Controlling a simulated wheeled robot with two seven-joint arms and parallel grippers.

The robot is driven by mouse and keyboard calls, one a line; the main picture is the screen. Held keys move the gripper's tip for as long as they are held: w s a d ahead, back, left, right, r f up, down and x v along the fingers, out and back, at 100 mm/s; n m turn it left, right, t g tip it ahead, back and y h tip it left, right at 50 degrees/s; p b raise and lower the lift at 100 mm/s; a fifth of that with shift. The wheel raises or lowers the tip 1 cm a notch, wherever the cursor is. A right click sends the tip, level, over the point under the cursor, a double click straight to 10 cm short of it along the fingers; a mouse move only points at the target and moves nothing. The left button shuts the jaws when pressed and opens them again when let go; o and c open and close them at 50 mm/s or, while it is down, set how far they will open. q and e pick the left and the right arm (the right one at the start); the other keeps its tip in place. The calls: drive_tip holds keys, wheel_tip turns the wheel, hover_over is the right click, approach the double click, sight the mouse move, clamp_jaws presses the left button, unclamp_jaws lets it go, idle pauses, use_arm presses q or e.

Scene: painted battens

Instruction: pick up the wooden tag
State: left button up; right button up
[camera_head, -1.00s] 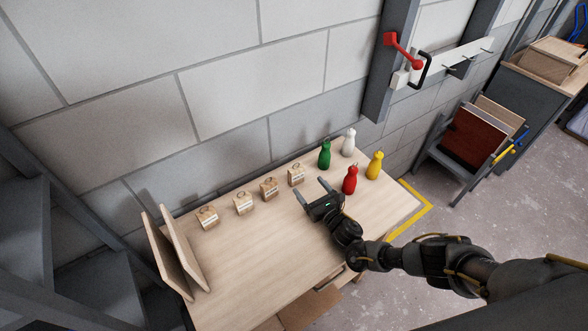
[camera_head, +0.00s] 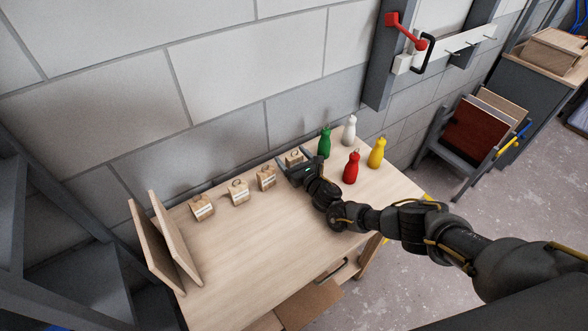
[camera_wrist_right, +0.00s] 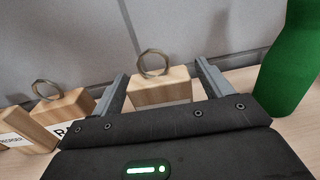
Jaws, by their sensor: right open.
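Several small wooden tags, pale blocks with a metal ring on top and white labels, stand in a row along the back of the table. The rightmost wooden tag (camera_head: 293,158) is at my right gripper (camera_head: 297,163). In the right wrist view this tag (camera_wrist_right: 163,91) stands between the two open fingers, its ring rising above it, its lower part hidden by the gripper body. I cannot tell whether the fingers touch it. The other tags (camera_head: 266,179), (camera_head: 239,193), (camera_head: 203,208) stand to the left. My left gripper is not in view.
A green bottle (camera_head: 324,143) stands close right of the gripper; white (camera_head: 349,130), red (camera_head: 351,168) and yellow (camera_head: 376,153) bottles stand beyond. Two upright boards (camera_head: 176,240) are at the table's left end. The block wall is close behind. The table's (camera_head: 245,255) front middle is clear.

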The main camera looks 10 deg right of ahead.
drive_tip(key=shift+w+a, duration=0.1)
drive_tip(key=shift+w, duration=0.35)
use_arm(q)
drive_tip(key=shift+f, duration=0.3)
use_arm(e)
drive_tip(key=shift+s+r, duration=0.1)
drive_tip(key=c, duration=1.1)
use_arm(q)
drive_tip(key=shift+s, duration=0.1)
